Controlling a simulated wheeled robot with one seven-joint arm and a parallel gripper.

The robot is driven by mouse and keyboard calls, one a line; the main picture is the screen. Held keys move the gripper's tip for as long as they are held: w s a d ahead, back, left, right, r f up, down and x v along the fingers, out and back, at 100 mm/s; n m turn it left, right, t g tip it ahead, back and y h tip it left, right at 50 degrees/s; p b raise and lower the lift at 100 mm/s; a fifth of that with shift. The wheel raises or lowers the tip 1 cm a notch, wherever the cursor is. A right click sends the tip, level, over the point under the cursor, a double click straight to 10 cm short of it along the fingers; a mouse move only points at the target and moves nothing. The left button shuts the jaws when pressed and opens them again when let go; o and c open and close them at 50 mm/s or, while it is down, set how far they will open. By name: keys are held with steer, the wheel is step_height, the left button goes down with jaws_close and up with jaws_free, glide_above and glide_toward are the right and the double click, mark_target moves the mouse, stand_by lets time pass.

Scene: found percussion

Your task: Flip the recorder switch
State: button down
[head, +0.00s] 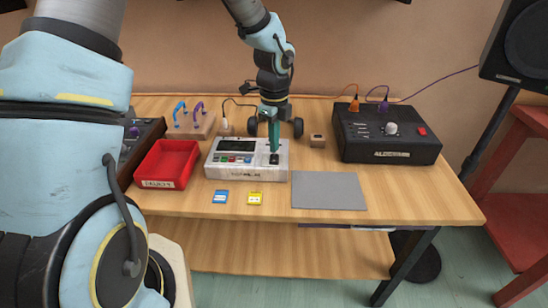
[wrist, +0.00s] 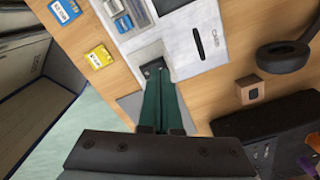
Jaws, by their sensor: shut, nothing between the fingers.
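The recorder (head: 222,171) is a pale grey box with a dark window and coloured buttons on the table; it also shows in the wrist view (wrist: 205,28). Its switch (head: 274,160) sits on a dark panel at the right end of its top. In the wrist view a grey plate with a small dark switch part (wrist: 147,72) shows at the fingertips. My gripper (head: 274,150) is shut and empty, with green fingers pointing down at the switch. The fingertips (wrist: 157,78) are at or just over the switch and partly hide it; I cannot tell contact or the switch's position.
A red tray (head: 163,183) stands left of the recorder. A black box with knobs (head: 388,150) and a small wooden block (head: 317,140) are to the right. A grey mat (head: 328,190), a blue cartridge (head: 220,197) and a yellow one (head: 255,198) lie in front. Headphones (wrist: 285,57) lie behind.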

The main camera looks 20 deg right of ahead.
mark_target(274, 155)
steer(key=shift+f+b, duration=0.55)
steer(key=shift+f, duration=0.4)
stand_by(0.6)
step_height(274, 155, up, 7)
steer(key=p, duration=0.7)
stand_by(0.5)
steer(key=s+a+r+n, duration=0.1)
steer(key=a+r+n, duration=0.2)
steer(key=a+n, duration=0.6)
steer(key=s+a+r+n+t, duration=0.1)
steer(key=a+r+n, duration=0.2)
steer(key=a+n, duration=0.6)
steer(key=s+a+r+n, duration=0.2)
steer(key=a+r+n, duration=0.2)
steer(key=a+n, duration=0.6)
steer(key=shift+a+t, duration=0.3)
steer(key=shift+a, duration=0.8)
